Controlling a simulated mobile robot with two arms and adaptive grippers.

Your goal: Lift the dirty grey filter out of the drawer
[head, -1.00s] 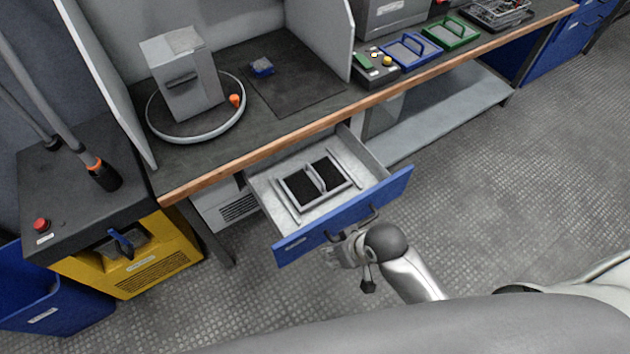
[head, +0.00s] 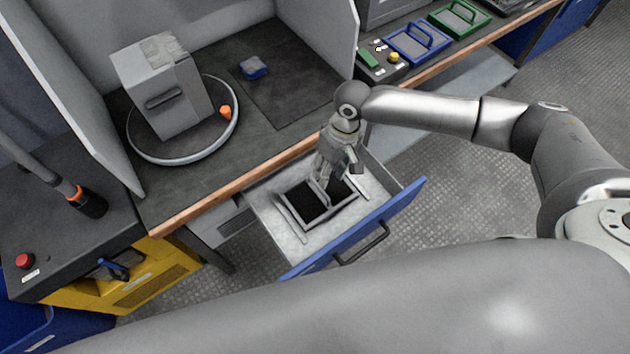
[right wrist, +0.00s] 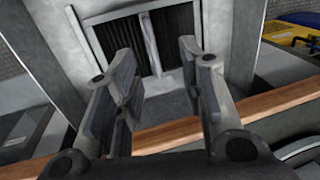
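The dirty grey filter (head: 302,203) lies in the open drawer (head: 403,196). It has a grey frame, dark mesh and a bar-like handle across its middle. My right gripper (head: 326,176) points down over the filter, close to its handle, and hides part of it. In the right wrist view the right gripper (right wrist: 160,82) is open, its fingers apart. The filter (right wrist: 178,38) and its handle (right wrist: 151,43) show beyond the fingertips, with the handle between them in the picture. I see no grip on the handle. My left gripper is out of view.
The bench's wooden edge (head: 225,195) runs just behind the drawer. On the bench are a grey box (head: 165,90) on a round turntable (head: 150,155), a small blue block (head: 253,67), and blue (head: 418,42) and green (head: 460,18) handled frames. A yellow unit (head: 130,285) stands left.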

